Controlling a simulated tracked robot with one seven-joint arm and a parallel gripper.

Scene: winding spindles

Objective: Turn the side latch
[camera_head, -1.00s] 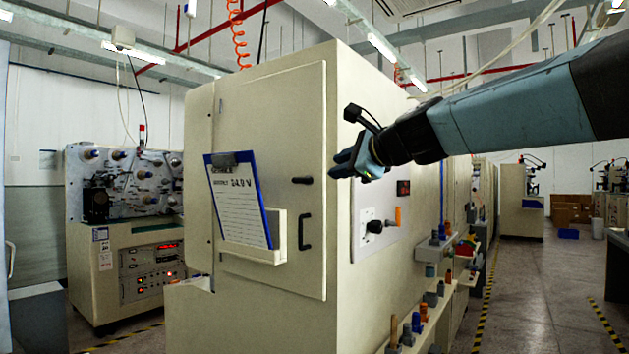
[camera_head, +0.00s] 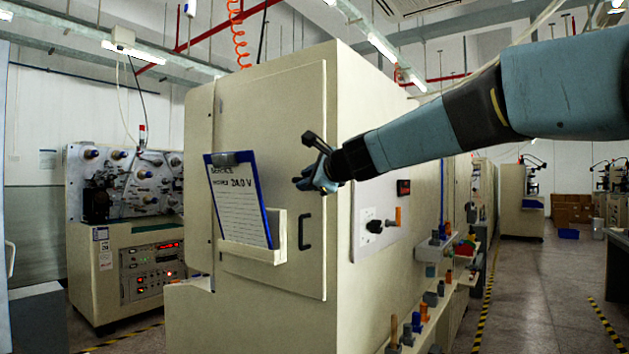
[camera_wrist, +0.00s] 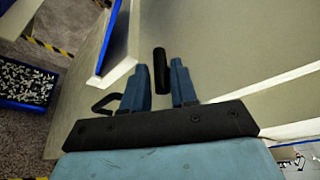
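The side latch (camera_wrist: 160,70) is a short black bar on the cream door of the cabinet (camera_head: 275,110). In the head view my gripper (camera_head: 308,182) covers the latch, so I cannot make it out there. In the wrist view the two blue fingers are apart, and the latch shows in the gap between their tips. I cannot tell whether either finger touches it. A black door pull (camera_head: 304,231) sits below the gripper on the same door; it also shows left of the fingers in the wrist view (camera_wrist: 104,100).
A blue clipboard (camera_head: 238,200) stands in a cream holder (camera_head: 279,252) on the door, left of the gripper. The cabinet's right side carries a panel with a black knob (camera_head: 374,227) and an orange handle (camera_head: 398,216). A blue bin (camera_wrist: 25,82) is on the floor.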

